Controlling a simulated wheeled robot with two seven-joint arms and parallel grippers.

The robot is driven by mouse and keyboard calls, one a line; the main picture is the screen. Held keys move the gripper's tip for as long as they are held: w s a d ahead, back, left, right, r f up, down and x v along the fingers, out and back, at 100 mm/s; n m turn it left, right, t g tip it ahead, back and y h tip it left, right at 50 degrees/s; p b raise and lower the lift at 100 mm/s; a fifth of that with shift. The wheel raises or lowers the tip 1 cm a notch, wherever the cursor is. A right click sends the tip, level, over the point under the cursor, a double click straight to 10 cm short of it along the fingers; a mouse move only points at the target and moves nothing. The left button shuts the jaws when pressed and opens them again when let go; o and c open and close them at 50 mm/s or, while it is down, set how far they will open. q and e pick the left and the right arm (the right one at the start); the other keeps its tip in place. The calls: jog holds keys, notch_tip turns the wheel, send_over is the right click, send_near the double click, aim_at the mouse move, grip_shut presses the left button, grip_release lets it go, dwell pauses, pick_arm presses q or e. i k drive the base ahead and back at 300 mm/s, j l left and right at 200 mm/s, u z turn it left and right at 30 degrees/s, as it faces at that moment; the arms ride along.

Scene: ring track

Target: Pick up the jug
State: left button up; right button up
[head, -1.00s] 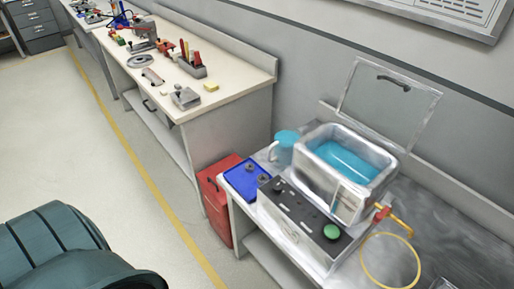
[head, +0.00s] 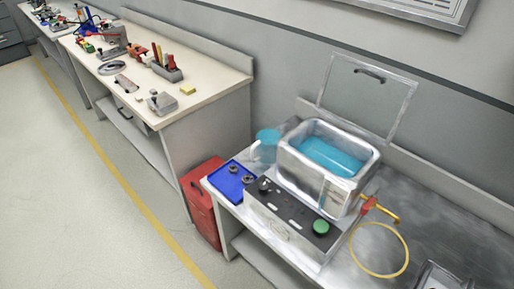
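A light-blue jug (head: 267,143) stands on the metal bench (head: 445,225), close to the left side of a metal tank (head: 345,188) with blue liquid in it. The jug's handle seems to be on its left side. Part of the jug's right side is close against or behind the tank; I cannot tell if they touch. Neither of my grippers is in view.
A blue tray (head: 232,180) with small round parts lies in front of the jug. A control box (head: 290,222) with a green button sits before the tank. A red case (head: 199,202) stands on the floor left of the bench. The floor at left is open.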

aim_at(268, 136)
jog(key=z, duration=0.45)
jog(key=j+z, duration=0.4)
jog(key=i+j+z, duration=0.1)
jog(key=j+z, duration=0.65)
jog(key=j, duration=0.4)
jog(key=k+j+z, duration=0.15)
jog(key=j, duration=0.7)
jog(key=k+j+z, duration=0.1)
jog(key=j, duration=0.3)
jog(key=k+j, duration=0.15)
jog(key=j, duration=0.25)
jog(key=k+j+z, duration=0.15)
jog(key=j, duration=0.3)
